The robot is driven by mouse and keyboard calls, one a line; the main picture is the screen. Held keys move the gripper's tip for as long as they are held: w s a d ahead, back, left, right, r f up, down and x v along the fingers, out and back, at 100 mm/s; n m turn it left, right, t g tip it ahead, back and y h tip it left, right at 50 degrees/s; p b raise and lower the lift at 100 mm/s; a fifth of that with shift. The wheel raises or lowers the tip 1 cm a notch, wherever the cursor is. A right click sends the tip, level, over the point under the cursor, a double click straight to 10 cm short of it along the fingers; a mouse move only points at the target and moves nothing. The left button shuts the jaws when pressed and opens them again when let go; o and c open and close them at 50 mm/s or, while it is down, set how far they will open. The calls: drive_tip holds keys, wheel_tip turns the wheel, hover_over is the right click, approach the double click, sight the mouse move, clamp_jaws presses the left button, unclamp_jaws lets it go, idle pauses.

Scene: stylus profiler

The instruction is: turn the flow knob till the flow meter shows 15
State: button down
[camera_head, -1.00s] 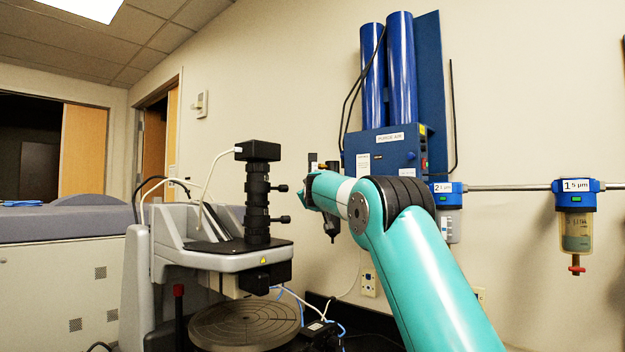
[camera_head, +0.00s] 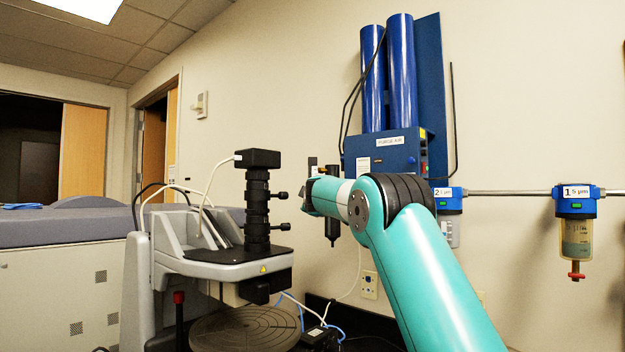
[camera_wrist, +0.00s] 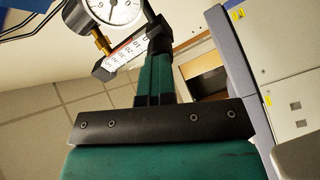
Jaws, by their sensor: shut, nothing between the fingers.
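The flow meter (camera_wrist: 125,55) shows in the wrist view as a tilted, pale scale in a black frame, with numbers and a red mark. I cannot make out its reading. My gripper (camera_wrist: 158,45) has its green fingers together with black tips, and appears empty. Its tips are close beside the right end of the flow meter in the picture. I cannot tell whether they touch it. The flow knob is not clearly distinguishable and may be hidden by the fingers. In the head view my arm's wrist hides the gripper.
A round white gauge (camera_wrist: 114,8) with a brass fitting sits next to the flow meter. The blue purge-air unit (camera_head: 385,152) is on the wall behind my arm. Filters (camera_head: 575,225) hang from a pipe at right. The profiler (camera_head: 225,255) stands at left.

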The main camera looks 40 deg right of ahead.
drive_tip(key=shift+n, duration=1.1)
drive_tip(key=n+p, duration=0.3)
drive_tip(key=n, duration=0.6)
drive_tip(key=c, duration=1.8)
unclamp_jaws()
drive_tip(key=shift+c, duration=0.2)
drive_tip(key=shift+o, duration=0.9)
